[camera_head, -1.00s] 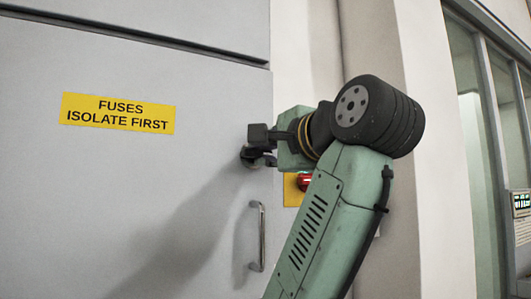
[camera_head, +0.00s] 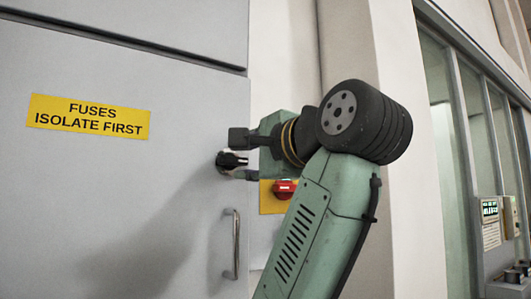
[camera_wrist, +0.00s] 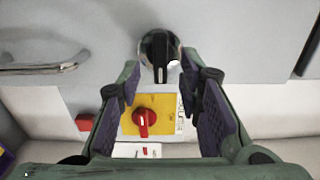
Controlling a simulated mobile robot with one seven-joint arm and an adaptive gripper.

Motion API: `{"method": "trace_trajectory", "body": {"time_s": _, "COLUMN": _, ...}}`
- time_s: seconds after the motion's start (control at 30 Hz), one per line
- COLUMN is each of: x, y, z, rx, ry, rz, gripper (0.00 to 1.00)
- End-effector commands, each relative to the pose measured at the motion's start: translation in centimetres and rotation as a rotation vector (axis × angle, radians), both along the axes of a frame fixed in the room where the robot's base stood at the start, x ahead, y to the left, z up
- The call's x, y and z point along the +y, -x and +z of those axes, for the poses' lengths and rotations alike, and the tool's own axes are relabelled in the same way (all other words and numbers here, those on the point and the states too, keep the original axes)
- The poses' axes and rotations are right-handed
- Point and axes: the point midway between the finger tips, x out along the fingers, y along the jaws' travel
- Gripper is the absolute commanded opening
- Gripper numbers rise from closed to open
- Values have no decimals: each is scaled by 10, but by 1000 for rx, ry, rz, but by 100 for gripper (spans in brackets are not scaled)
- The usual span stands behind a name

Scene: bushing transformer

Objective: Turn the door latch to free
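The door latch (camera_head: 229,162) is a round black knob with a raised grip, on the grey door near its right edge. In the wrist view the latch (camera_wrist: 160,52) is at the top middle, its grip pointing down the picture with a white mark at its end. My gripper (camera_wrist: 160,76) is open, its two purple-padded fingers apart on either side below the latch. Nothing is held between them. In the head view my gripper (camera_head: 248,174) is just right of the latch, partly hidden by my arm; I cannot tell if it touches.
A door handle (camera_head: 236,245) is below the latch. A red rotary switch on a yellow plate (camera_head: 267,198) is on the frame beside the door; it shows between my fingers in the wrist view. A yellow fuses sign (camera_head: 88,116) is on the door. Glazed panels stand far right.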

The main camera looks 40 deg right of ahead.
Motion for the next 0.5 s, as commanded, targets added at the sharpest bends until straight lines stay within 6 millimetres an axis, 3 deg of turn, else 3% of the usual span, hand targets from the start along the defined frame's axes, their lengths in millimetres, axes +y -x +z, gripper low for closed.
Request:
{"method": "trace_trajectory", "body": {"time_s": 0.03, "x": 1, "y": 12, "z": 0, "rx": -1, "ry": 4, "rz": -8, "gripper": 32}}
{"method": "trace_trajectory", "body": {"time_s": 0.5, "x": 19, "y": 86, "z": 0, "rx": 0, "ry": 1, "rz": -6, "gripper": 32}}
